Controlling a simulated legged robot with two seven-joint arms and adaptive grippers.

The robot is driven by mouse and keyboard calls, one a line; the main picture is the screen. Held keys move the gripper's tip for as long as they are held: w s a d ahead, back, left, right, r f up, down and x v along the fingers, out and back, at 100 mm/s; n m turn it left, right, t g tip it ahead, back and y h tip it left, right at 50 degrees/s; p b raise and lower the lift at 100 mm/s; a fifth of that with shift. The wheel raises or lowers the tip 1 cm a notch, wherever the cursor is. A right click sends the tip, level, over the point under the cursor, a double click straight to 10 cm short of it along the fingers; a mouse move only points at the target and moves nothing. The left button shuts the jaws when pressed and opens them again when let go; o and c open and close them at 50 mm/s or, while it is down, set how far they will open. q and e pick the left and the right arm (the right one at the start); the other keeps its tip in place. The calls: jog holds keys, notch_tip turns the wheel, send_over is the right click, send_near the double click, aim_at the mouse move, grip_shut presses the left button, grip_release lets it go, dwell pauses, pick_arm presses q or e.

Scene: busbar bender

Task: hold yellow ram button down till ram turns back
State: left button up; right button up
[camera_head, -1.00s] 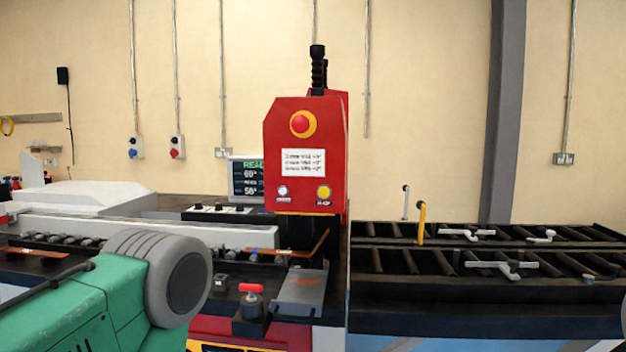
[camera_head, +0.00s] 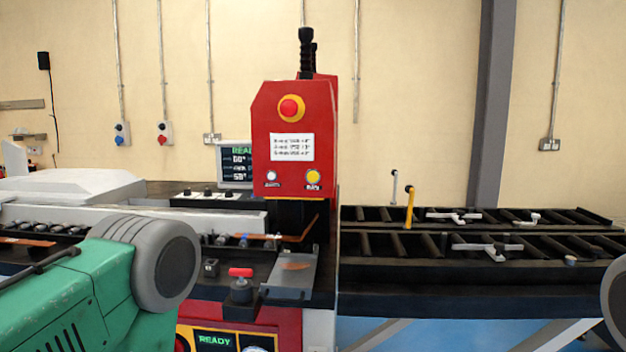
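The yellow ram button (camera_head: 313,177) sits at the lower right of the front face of the red bender head (camera_head: 292,115). A white button (camera_head: 271,176) is to its left, and a red emergency stop (camera_head: 291,108) on a yellow ring is above. Nothing touches the yellow button. A copper bar (camera_head: 301,232) stands bent at the foot of the head. The display (camera_head: 235,165) behind reads READY-like text with angle figures, partly hidden by the head. Neither of my grippers shows; only my green and grey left arm is at lower left and a sliver of my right arm at the right edge.
A red-handled valve or clamp (camera_head: 241,273) and a grey plate (camera_head: 293,276) are on the machine's front. A lower panel screen (camera_head: 214,340) reads READY. A roller table (camera_head: 470,247) with a yellow upright handle (camera_head: 409,208) extends right. Air before the head is clear.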

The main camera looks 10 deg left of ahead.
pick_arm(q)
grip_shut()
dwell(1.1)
